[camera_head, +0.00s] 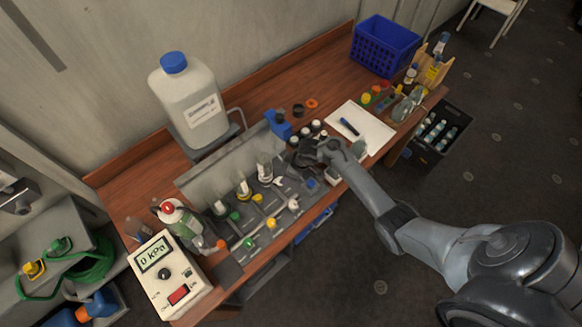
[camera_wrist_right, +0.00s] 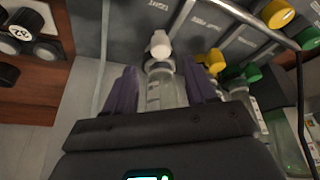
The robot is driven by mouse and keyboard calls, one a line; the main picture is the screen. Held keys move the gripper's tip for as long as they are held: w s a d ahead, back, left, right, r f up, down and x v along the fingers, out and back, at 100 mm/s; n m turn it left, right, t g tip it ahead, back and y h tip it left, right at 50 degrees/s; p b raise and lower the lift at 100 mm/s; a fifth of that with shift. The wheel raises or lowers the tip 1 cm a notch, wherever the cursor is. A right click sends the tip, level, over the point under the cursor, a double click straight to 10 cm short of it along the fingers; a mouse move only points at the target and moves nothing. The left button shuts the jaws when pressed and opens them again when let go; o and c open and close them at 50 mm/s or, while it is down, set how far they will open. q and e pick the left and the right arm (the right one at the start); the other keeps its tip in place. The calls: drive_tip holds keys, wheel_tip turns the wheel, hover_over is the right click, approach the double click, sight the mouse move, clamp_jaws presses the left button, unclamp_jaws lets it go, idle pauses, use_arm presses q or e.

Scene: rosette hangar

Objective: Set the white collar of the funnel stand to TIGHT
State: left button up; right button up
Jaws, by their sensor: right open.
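The funnel stand (camera_head: 197,183) is a grey panel on the brown bench, with a row of clear glass vessels and green, yellow and white fittings. In the right wrist view, a white fitting (camera_wrist_right: 160,46), which looks like the white collar, tops a clear vessel (camera_wrist_right: 160,92). My right gripper (camera_wrist_right: 161,80) is open, with one dark finger on each side of that vessel; I cannot tell whether they touch it. In the head view my right gripper (camera_head: 306,156) is at the stand's right end. The collar's setting cannot be read. My left gripper is not in view.
Yellow (camera_wrist_right: 215,61) and green (camera_wrist_right: 252,73) fittings sit close to the right finger in the wrist view. A thin metal rod (camera_wrist_right: 245,18) crosses there. A gauge box (camera_head: 168,276), a large jug (camera_head: 190,103), white paper (camera_head: 368,130) and a blue basket (camera_head: 386,46) surround the stand.

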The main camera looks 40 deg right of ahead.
drive_tip(key=shift+p+v, duration=0.4)
drive_tip(key=shift+v, duration=1.75)
drive_tip(key=s+a+f+g+p, duration=0.1)
drive_tip(key=s+a+f+g, duration=0.15)
drive_tip(key=s+f, duration=0.6)
drive_tip(key=s+a+r+p, duration=0.25)
drive_tip(key=s+a, duration=0.45)
drive_tip(key=s, duration=0.5)
drive_tip(key=s+a+r+m+t+h, duration=0.1)
drive_tip(key=s+a+r+m, duration=0.1)
drive_tip(key=r, duration=0.9)
drive_tip(key=s+a+r+m+t, duration=0.1)
drive_tip(key=s+a+r+m, duration=0.1)
drive_tip(key=r, duration=0.9)
drive_tip(key=shift+a+r+h, duration=0.35)
drive_tip(key=shift+a+h, duration=0.05)
drive_tip(key=shift+a, duration=0.1)
